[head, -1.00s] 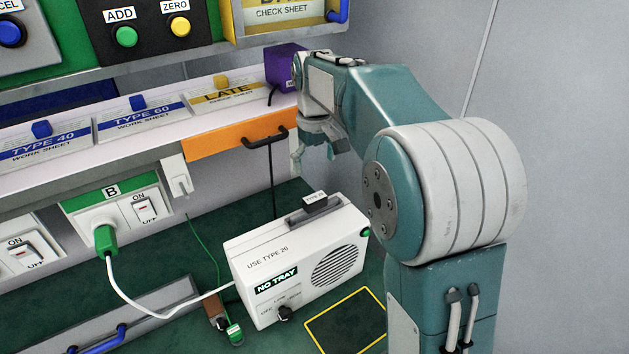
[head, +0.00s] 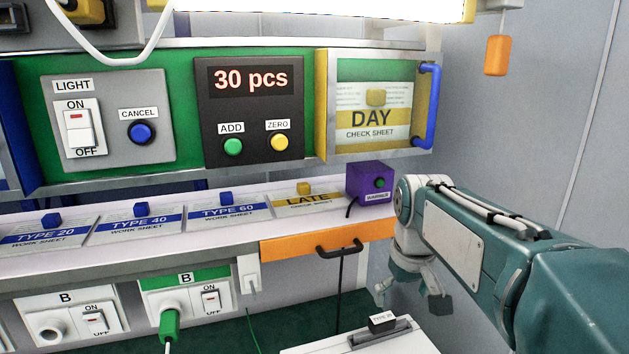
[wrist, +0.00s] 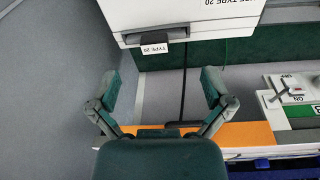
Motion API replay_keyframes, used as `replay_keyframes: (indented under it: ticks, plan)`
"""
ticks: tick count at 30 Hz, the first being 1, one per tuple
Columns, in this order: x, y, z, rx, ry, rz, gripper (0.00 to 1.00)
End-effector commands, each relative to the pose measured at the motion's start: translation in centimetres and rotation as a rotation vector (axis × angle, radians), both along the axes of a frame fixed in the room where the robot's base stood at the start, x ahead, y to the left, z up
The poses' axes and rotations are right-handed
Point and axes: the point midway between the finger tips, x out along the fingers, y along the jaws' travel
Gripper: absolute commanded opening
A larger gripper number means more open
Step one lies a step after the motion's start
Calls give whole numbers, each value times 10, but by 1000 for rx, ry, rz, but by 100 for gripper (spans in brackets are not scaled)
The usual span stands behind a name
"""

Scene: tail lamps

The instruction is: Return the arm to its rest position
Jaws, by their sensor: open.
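My gripper (head: 408,291) hangs at the right in the head view, fingers pointing down, in front of the orange drawer (head: 290,248) and beyond the white box (head: 340,342). In the wrist view my gripper (wrist: 163,92) has its two fingers spread wide with nothing between them. The white box (wrist: 190,18) shows there upside down past the fingertips, with a black TYPE 20 tag (wrist: 155,43) on its edge. My arm reaches in from the right side of the head view.
A purple box (head: 370,183) stands on the shelf close to my wrist. The DAY check sheet case (head: 345,70) with a blue handle (head: 428,108) is above it. A black cable (head: 340,290) hangs below the drawer. An orange pull tag (head: 497,56) hangs at the upper right.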

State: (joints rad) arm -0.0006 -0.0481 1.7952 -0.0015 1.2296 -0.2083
Motion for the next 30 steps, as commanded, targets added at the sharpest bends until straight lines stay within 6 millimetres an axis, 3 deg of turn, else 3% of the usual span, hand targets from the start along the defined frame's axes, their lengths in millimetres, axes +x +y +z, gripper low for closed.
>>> replay_keyframes:
  ticks: [11,21,30]
  plan:
    - [-88,0,-5,23,-148,-90,100]
    - [-157,0,-35,53,-275,-166,100]
    - [-181,0,-54,69,-326,-200,100]
